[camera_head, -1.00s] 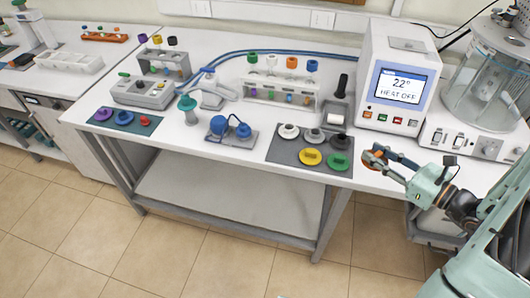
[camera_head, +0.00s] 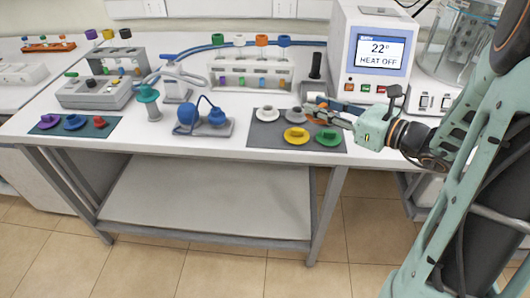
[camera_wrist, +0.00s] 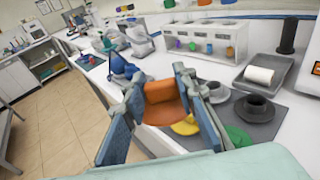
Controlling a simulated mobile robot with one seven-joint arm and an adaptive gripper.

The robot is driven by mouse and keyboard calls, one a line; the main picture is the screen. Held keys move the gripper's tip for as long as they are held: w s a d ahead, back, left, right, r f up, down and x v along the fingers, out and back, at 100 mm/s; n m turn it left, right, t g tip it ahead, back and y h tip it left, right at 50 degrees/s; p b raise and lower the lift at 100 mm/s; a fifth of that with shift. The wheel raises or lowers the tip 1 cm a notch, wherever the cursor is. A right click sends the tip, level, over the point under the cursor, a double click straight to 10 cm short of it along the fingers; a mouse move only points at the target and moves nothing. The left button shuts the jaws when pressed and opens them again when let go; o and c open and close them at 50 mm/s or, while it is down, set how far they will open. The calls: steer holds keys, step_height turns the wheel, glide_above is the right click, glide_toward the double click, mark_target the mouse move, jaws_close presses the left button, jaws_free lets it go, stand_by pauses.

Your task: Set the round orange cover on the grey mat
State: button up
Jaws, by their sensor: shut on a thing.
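The round orange cover (camera_wrist: 165,104) is between the two fingers of my gripper (camera_head: 316,106), which is shut on it. In the head view my gripper reaches in from the right, over the grey mat (camera_head: 259,138), and mostly hides the cover. A black cover (camera_wrist: 255,107) shows on the mat in the wrist view. The orange cover appears held above the mat; its exact height is unclear.
A blue two-part device (camera_head: 203,119) stands left of the mat. A teal mat (camera_head: 98,131) with several covers lies farther left. A white rack (camera_head: 251,76) is behind, and a heater with a screen (camera_head: 372,58) stands at the back right. The table's front edge is close to the mat.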

steer(key=a+b, duration=0.1)
steer(key=b, duration=0.2)
steer(key=s+a+f+b, duration=0.1)
steer(key=b, duration=0.2)
steer(key=shift+m+t, duration=0.3)
steer(key=shift+t, duration=0.1)
steer(key=s+a+h+b, duration=0.1)
steer(key=a+b, duration=0.1)
steer(key=b, duration=0.6)
glide_above(265, 136)
steer(key=shift+m, duration=0.3)
steer(key=f, duration=0.8)
steer(key=shift+s+d+f, duration=0.1)
steer(key=shift+s+d, duration=0.2)
steer(key=shift+a+f, duration=0.15)
steer(key=shift+f, duration=0.1)
steer(key=shift+w+a+f+b, duration=0.1)
steer(key=shift+f+b, duration=0.25)
steer(key=shift+f, duration=0.5)
steer(key=shift+w+a+f+b, duration=0.1)
steer(key=shift+f+b, duration=0.2)
steer(key=shift+f, duration=0.5)
steer(key=shift+d+f, duration=0.1)
steer(key=shift+f, duration=0.05)
steer(key=o, duration=1.1)
steer(key=shift+c, duration=0.2)
